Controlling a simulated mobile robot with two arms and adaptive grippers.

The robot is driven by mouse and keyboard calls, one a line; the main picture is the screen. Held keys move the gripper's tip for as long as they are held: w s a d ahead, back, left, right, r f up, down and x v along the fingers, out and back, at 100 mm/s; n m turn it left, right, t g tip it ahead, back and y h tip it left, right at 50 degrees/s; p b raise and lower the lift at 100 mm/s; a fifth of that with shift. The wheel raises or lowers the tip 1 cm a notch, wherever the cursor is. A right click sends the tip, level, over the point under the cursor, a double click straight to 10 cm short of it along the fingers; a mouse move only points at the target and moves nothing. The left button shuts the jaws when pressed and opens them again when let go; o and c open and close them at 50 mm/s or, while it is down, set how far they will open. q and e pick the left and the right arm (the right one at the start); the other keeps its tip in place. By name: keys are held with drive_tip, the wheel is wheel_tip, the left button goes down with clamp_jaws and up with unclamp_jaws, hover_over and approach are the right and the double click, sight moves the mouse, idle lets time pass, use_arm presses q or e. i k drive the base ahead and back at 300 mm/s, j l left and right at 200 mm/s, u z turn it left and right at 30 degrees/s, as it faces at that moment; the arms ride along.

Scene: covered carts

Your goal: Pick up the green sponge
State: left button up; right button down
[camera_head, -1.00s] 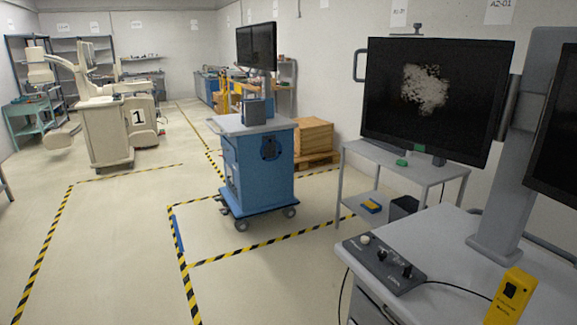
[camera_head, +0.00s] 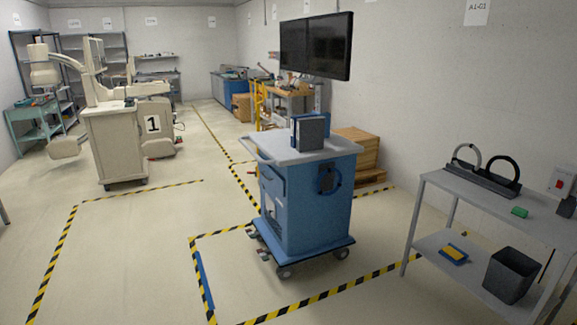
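A small green block that looks like the sponge (camera_head: 519,212) lies on the top shelf of the grey metal cart (camera_head: 440,183) at the right. It sits in front of a dark rack with two rings (camera_head: 487,178). Neither of my grippers shows in the head view, so their state is hidden.
A yellow and blue item (camera_head: 454,254) and a dark bin (camera_head: 511,275) are on the cart's lower shelf. A blue wheeled cart (camera_head: 290,215) with monitors (camera_head: 316,46) stands in the middle. The floor at left is mostly clear, with striped tape lines.

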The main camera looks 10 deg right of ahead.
sight(519, 212)
drive_tip(key=i+l+z, duration=0.15)
drive_tip(key=i+z, duration=0.35)
drive_tip(key=i+j+z, duration=0.15)
drive_tip(key=i+z, duration=0.35)
drive_tip(key=i, duration=0.2)
drive_tip(key=i+j+z, duration=0.35)
drive_tip(key=i+z, duration=0.15)
drive_tip(key=i, duration=0.1)
